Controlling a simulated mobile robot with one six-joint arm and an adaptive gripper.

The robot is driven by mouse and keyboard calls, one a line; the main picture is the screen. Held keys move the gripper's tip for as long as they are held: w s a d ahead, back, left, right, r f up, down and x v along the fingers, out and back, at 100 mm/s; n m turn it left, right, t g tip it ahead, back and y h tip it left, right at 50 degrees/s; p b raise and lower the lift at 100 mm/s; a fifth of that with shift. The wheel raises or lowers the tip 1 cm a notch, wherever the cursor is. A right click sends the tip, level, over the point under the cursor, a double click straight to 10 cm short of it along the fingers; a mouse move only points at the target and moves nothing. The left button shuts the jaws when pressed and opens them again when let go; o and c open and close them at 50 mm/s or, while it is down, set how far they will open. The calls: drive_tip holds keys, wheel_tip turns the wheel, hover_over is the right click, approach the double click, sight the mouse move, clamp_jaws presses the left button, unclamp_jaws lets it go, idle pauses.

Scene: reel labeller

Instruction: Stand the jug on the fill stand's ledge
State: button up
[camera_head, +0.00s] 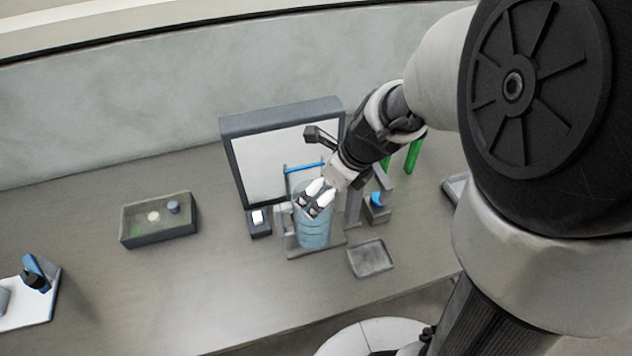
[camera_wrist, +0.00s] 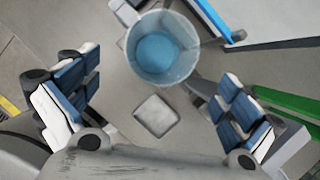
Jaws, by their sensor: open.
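The jug (camera_head: 313,231) is a clear, ribbed, bluish vessel. It appears upright on a grey plate (camera_head: 332,246) in front of a dark-framed white panel, which may be the fill stand. In the wrist view I look down into the open jug (camera_wrist: 161,48), with blue inside. My gripper (camera_head: 318,195) is over the jug's upper part in the head view, hiding some of its rim. In the wrist view my gripper (camera_wrist: 158,88) is open, with its fingers apart on both sides and nothing visibly held between them. I cannot tell whether a finger touches the jug.
A small grey tray (camera_head: 371,258) lies right of the jug. A grey box (camera_head: 159,220) with small items stands left. Green posts (camera_head: 413,152) and a blue-topped device (camera_head: 377,203) stand right of the panel. A white board (camera_head: 30,300) is far left.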

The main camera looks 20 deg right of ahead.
drive_tip(key=s+a+r+n+h, duration=0.1)
drive_tip(key=s+r+n, duration=0.5)
drive_tip(key=n, duration=0.8)
drive_tip(key=s+a+r+n+h, duration=0.1)
drive_tip(key=s+r+n, duration=0.5)
drive_tip(key=s+n, duration=0.6)
drive_tip(key=n, duration=0.3)
drive_tip(key=shift+s+t+h, duration=0.15)
drive_tip(key=shift+t+h, duration=0.15)
drive_tip(key=shift+t, duration=0.1)
